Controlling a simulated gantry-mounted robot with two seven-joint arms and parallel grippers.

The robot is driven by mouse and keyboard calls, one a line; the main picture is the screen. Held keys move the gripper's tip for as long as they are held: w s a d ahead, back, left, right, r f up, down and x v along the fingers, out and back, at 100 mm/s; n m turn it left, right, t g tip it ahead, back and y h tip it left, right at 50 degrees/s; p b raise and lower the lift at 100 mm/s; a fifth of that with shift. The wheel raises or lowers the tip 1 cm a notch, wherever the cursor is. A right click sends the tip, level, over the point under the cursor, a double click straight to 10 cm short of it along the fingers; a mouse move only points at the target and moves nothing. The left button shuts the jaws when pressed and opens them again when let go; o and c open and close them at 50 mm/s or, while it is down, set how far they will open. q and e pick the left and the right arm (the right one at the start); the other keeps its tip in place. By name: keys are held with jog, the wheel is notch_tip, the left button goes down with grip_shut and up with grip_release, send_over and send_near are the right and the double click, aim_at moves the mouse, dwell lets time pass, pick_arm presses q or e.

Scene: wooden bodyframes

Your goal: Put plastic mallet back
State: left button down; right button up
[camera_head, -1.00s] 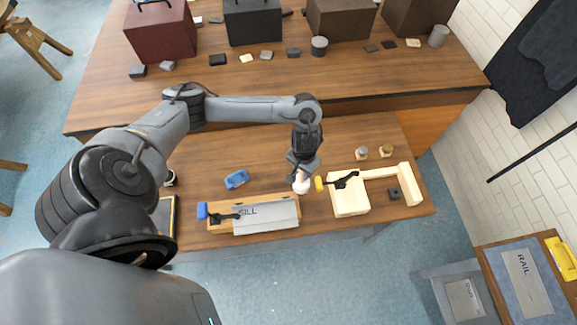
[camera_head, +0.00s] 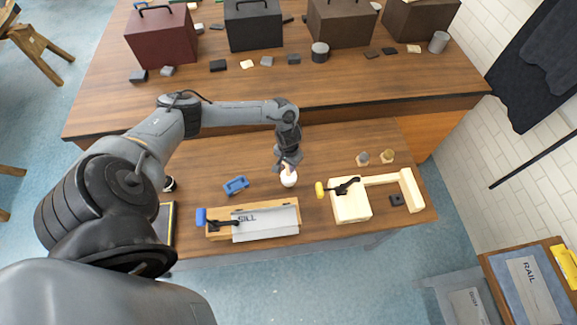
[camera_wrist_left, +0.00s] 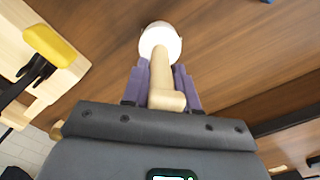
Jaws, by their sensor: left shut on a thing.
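The plastic mallet has a white head (camera_head: 289,179) and a pale wooden-looking handle. In the left wrist view the white head (camera_wrist_left: 160,40) points away from me and the handle (camera_wrist_left: 161,80) lies between the purple-grey fingers. My left gripper (camera_head: 288,165) is shut on the handle, with the head hanging below the fingers. It is over the near bench, behind the gap between the SILL piece and the pale wooden frame. Whether the head touches the bench I cannot tell. My right gripper is not in view.
A SILL piece (camera_head: 265,222) sits in a wooden fixture with a blue-handled clamp (camera_head: 201,217). A blue tool (camera_head: 236,185) lies behind it. A pale frame (camera_head: 351,206) with a yellow-handled clamp (camera_head: 320,190) stands to the right. Toolboxes line the far bench.

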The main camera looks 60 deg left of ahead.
pick_arm(q)
jog(key=shift+f, duration=0.75)
jog(key=c, duration=0.9)
grip_release()
jog(key=shift+f, duration=0.1)
jog(key=shift+o, duration=0.2)
